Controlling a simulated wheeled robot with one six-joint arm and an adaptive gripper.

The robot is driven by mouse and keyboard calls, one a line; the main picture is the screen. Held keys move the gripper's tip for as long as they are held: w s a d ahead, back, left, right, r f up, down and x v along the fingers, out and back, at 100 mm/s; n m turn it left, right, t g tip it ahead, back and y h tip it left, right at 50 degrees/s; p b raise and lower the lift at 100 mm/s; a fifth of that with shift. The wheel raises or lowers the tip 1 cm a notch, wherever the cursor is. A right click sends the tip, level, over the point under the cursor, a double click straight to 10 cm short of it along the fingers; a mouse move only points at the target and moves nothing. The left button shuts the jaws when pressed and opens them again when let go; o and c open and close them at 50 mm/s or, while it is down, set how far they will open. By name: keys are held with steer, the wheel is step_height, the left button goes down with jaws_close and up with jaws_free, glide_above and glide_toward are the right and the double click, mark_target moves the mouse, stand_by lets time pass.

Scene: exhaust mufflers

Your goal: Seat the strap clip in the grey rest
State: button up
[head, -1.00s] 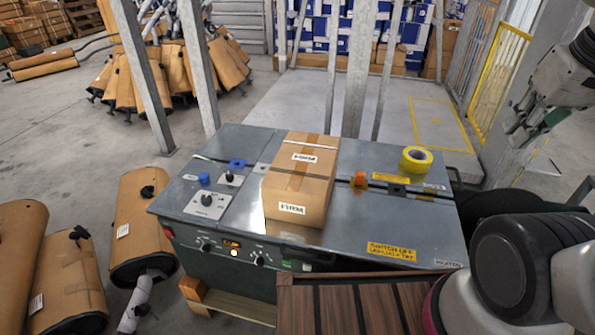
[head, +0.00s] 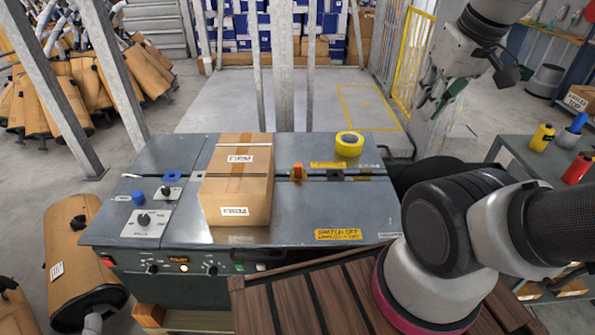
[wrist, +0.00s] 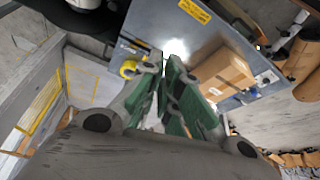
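A small orange piece (head: 297,172) stands upright on the steel-topped strapping machine (head: 340,205), right of the carton. A flat blue piece with an opening (head: 172,176) lies on the left part of the top. I cannot tell for certain which is the strap clip. A dark square fitting (head: 336,175) sits right of the orange piece; no grey rest can be clearly told from the grey top. My gripper (head: 432,108), with green finger pads, hangs in the air right of the machine. In the wrist view my gripper (wrist: 162,66) has its fingers apart with nothing between them.
A carton (head: 237,180) stands on the middle of the machine top, with yellow tape (head: 349,143) at the back right. A slatted wooden surface (head: 300,300) is in front. A side table (head: 540,165) with bottles is at right. Steel posts (head: 283,70) rise behind.

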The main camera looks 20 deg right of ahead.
steer(key=o, duration=0.3)
steer(key=shift+a+f, duration=0.15)
steer(key=o, duration=0.4)
steer(key=w+f+g, duration=0.1)
steer(key=f, duration=0.1)
steer(key=w+a+f+g, duration=0.1)
steer(key=f, duration=0.1)
steer(key=shift+w+a+n+g, duration=0.15)
steer(key=shift+w+n+g, duration=0.15)
steer(key=shift+w+n, duration=0.1)
steer(key=shift+o, duration=0.2)
steer(key=m+g, duration=0.2)
steer(key=m, duration=1.7)
glide_above(298, 164)
step_height(298, 164, down, 27)
steer(key=shift+s+r, duration=0.1)
steer(key=shift+s, duration=0.05)
steer(key=shift+w+a+m, duration=0.1)
steer(key=shift+w+m, duration=0.1)
steer(key=shift+m, duration=1.2)
steer(key=shift+f, duration=1.35)
